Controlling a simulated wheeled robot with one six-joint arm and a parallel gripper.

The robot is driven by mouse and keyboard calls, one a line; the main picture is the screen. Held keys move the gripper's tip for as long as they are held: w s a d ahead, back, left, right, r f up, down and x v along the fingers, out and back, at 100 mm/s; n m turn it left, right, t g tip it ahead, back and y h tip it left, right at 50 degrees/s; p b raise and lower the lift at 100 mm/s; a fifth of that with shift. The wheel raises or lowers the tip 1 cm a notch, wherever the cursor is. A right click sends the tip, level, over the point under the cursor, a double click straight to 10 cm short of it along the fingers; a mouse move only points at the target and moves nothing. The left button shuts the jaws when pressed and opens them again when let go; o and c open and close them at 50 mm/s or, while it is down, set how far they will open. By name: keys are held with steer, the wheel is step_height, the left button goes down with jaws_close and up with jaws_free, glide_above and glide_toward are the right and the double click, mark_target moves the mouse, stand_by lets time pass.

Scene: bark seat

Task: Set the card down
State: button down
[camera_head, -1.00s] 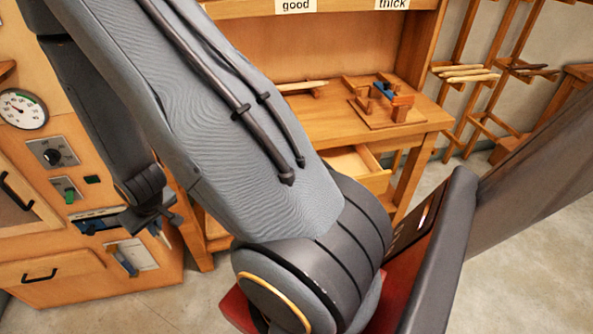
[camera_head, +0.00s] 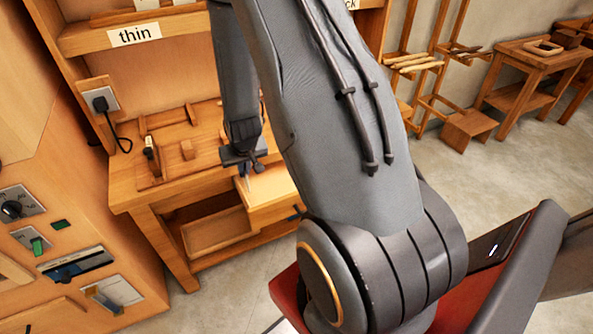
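My gripper (camera_head: 243,172) points down over the workbench's front edge, beside a pulled-out drawer (camera_head: 272,187). A thin pale sliver shows just under the gripper. It may be the card seen edge-on, but it is too small to tell. I cannot tell whether the fingers are open or shut on it. No other card is clearly seen. My large grey arm crosses the middle of the view and hides part of the bench.
The wooden workbench (camera_head: 133,192) carries a small wooden fixture (camera_head: 165,172) at left. A shelf labelled "thin" (camera_head: 134,35) hangs above. An orange cabinet with switches (camera_head: 30,240) stands at left. Racks and a small table (camera_head: 530,58) stand at right. Open floor lies between.

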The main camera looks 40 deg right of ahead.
steer(key=d+r+m+h+p, duration=0.1)
steer(key=d+r+m+p, duration=0.2)
steer(key=d, duration=0.6)
steer(key=d+r+m+h+p, duration=0.1)
steer(key=d+r+p, duration=0.2)
steer(key=d+r, duration=0.35)
steer(key=b, duration=1.5)
glide_above(287, 182)
step_height(287, 182, down, 15)
steer(key=shift+g, duration=0.3)
steer(key=shift+s+f+b, duration=0.15)
steer(key=shift+f+b, duration=1.05)
steer(key=shift+f, duration=1.3)
steer(key=shift+f+y, duration=0.15)
steer(key=shift+y, duration=0.15)
steer(key=c, duration=2)
jaws_free()
